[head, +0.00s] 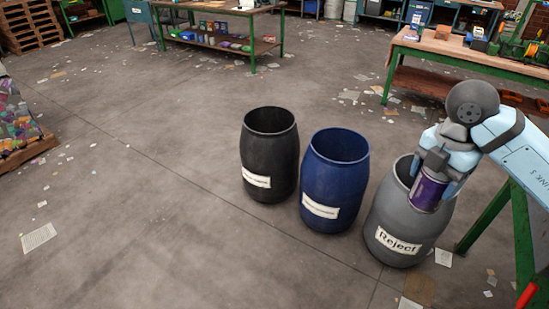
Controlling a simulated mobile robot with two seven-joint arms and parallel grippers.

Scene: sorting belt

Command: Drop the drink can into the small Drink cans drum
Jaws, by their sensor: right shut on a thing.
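A purple drink can (428,194) with a pale rim hangs roughly upright in my right gripper (433,180), which is shut on it. In the picture the can overlaps the mouth and front right wall of the grey drum (393,236), labelled "Reject". Its height above that drum is hard to tell. A blue drum (335,180) stands left of the grey one, and a black drum (270,155) left of the blue. Both have white labels too small to read, so I cannot tell which is Drink cans. My left gripper is out of view.
The three open drums stand close together in a slanting row. A green table leg (487,217) stands right of the grey drum. Workbenches (425,45) stand at the back. The floor left of the drums is mostly clear, with scattered paper (38,237).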

